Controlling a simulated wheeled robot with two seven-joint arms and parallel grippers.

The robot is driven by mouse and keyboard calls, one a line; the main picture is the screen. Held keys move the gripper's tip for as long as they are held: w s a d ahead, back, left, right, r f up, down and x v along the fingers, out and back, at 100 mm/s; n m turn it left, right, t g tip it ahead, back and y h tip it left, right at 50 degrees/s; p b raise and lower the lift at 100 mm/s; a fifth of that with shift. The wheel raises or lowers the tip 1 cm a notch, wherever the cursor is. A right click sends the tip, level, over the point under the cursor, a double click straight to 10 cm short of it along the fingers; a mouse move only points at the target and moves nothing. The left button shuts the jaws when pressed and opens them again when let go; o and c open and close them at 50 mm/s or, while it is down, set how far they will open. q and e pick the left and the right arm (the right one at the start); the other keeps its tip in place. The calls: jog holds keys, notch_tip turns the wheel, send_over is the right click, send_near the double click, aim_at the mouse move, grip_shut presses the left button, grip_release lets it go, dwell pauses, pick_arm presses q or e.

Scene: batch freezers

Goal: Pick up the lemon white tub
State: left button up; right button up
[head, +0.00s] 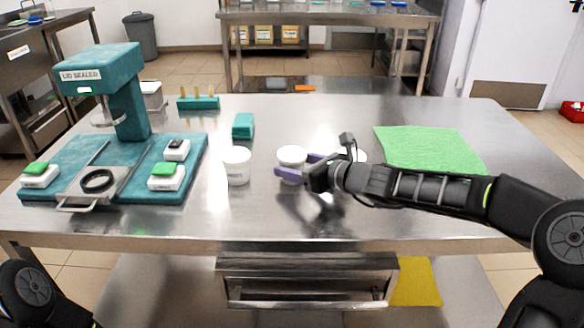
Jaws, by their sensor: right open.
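Three white tubs stand on the steel table. The left tub (237,166) stands alone, with small dark print on its front. The middle tub (291,157) is at my right gripper (294,166), whose purple fingers are open and reach around it from the right. I cannot tell whether they touch it. The third tub (361,156) is mostly hidden behind my right gripper. The print is too small or hidden to tell which tub is lemon. My left gripper is not in view; only part of my left arm shows at the lower left.
A teal lid sealer (100,85) stands on the left, with green-topped white devices on its base. A teal block (243,126) and a pegged teal rack (198,103) stand farther back. A green cloth (430,148) lies at right. The table's front middle is clear.

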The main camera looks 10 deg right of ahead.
aim_at(288, 151)
dwell(0.3)
jog(key=c, duration=1.3)
jog(key=shift+o, duration=0.2)
jog(key=shift+r, duration=0.15)
jog(key=shift+s+r+p, duration=0.1)
jog(key=shift+r+p, duration=1.05)
jog(key=shift+r, duration=0.55)
jog(key=s+d, duration=0.3)
jog(key=s, duration=0.2)
jog(key=s+d, duration=0.3)
jog(key=s, duration=0.2)
jog(key=s+d+p, duration=0.1)
jog(key=s+d, duration=0.2)
jog(key=s, duration=0.2)
jog(key=shift+s+d+f, duration=0.1)
jog(key=shift+s, duration=0.1)
